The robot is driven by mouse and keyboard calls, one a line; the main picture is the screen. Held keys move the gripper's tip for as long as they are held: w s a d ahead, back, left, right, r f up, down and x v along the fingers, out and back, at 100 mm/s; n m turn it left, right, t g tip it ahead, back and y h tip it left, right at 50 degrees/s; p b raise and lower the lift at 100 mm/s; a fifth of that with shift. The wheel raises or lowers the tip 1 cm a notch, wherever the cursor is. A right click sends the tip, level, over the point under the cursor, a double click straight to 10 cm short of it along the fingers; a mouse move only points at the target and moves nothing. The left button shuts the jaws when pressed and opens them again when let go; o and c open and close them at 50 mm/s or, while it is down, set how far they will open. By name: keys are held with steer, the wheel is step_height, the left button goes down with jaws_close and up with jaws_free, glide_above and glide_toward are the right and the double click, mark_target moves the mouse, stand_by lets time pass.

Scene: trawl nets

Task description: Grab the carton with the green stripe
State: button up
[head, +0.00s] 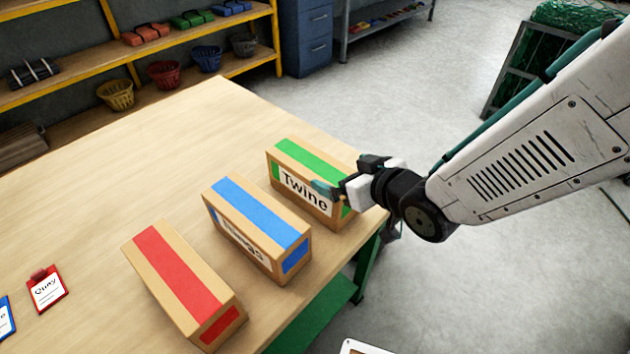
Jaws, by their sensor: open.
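The carton with the green stripe (307,156) stands on the wooden table near its right edge, with a "Twine" label on its side. My gripper (325,190) is open at the carton's near right end, in front of part of the label and that end. I cannot tell whether the fingers touch the carton. A carton with a blue stripe (256,210) stands to its left and nearer, its label partly readable. A carton with a red stripe (176,273) stands farther left and nearer still.
The wooden table (120,170) is clear at its far left. A red tag (47,289) reading "Quay" and a blue tag (5,318) lie at the left. Yellow shelves (200,34) hold baskets behind. A rack with green netting (530,60) stands at the upper right.

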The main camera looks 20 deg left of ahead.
mark_target(315, 164)
steer(key=x, duration=0.8)
steer(key=shift+s+a, duration=0.35)
steer(key=c, duration=1.8)
steer(key=shift+r, duration=0.15)
